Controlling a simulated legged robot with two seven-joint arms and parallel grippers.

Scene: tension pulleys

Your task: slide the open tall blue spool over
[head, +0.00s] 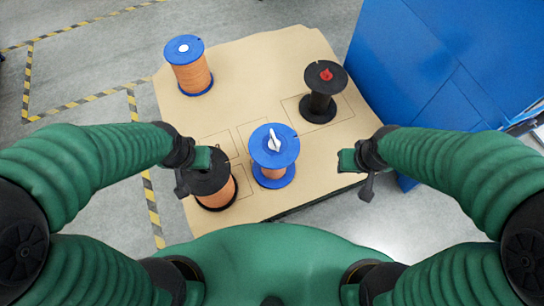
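A tall blue spool (189,66) wound with orange cable stands upright at the board's back left, with a plain white centre on its top. A second blue spool (273,157) with less orange showing stands near the middle, with a white lever on its top. My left gripper (194,170) is over a black spool with orange winding (221,190) at the front left and hides part of its top; I cannot tell whether they touch. My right gripper (355,172) is at the board's right edge, away from the spools. Finger gaps are unclear.
A black spool (321,92) with a red knob stands at the back right inside a drawn rectangle. The tan board (250,75) has several outlined boxes and is clear between the two back spools. A blue panel (440,70) stands close to the right.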

